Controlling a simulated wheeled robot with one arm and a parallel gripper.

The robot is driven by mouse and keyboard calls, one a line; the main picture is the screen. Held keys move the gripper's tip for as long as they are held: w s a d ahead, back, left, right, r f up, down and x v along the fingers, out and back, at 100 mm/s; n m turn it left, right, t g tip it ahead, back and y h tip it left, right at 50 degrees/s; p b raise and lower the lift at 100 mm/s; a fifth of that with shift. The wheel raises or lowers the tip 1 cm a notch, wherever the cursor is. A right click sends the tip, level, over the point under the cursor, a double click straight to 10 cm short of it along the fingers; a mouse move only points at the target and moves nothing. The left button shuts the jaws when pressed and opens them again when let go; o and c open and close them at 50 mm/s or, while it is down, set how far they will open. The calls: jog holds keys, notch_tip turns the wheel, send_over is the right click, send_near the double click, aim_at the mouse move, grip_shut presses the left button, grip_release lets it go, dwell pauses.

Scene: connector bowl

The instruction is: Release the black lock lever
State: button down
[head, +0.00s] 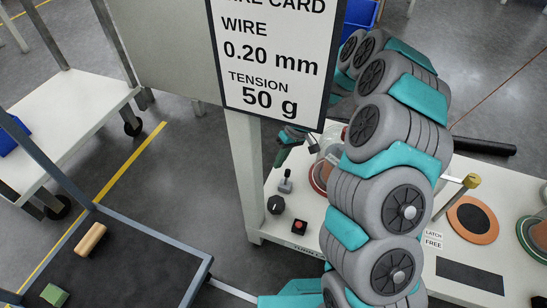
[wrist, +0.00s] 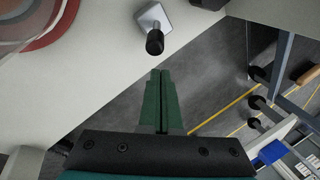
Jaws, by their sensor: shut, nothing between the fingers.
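A small lever with a black knob (wrist: 155,42) stands on a grey square base (wrist: 147,16) near the table edge in the wrist view. A small grey-based lever (head: 285,182) at the table's left side in the head view looks like the same one. I cannot tell whether it is locked. My gripper (wrist: 160,73) has green fingers shut together and empty, their tips a short way below the knob in the picture, with a visible gap.
A black knob (head: 276,204) and a red button (head: 299,227) are near the lever. A LATCH FREE label (head: 433,240) and a yellow-topped rod (head: 471,181) are at right. The wire card sign (head: 275,60) stands at the table's left. A dark tray (head: 130,262) is lower left.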

jog(key=shift+s+a+r, duration=0.1)
jog(key=shift+s, duration=0.15)
jog(key=shift+s+a+r+n+t+h, duration=0.15)
jog(key=shift+s+t+h, duration=0.15)
jog(key=shift+t, duration=0.35)
jog(key=shift+s+a+r+n+t+h, duration=0.15)
jog(key=shift+s+t+h, duration=0.15)
jog(key=shift+t, duration=0.35)
dwell(1.6)
jog(key=shift+r+p, duration=0.45)
jog(key=shift+r, duration=0.35)
notch_tip(320, 180, up, 8)
jog(key=shift+w+d+f+p, duration=0.15)
jog(key=shift+f+p, duration=0.1)
jog(key=shift+p, duration=0.15)
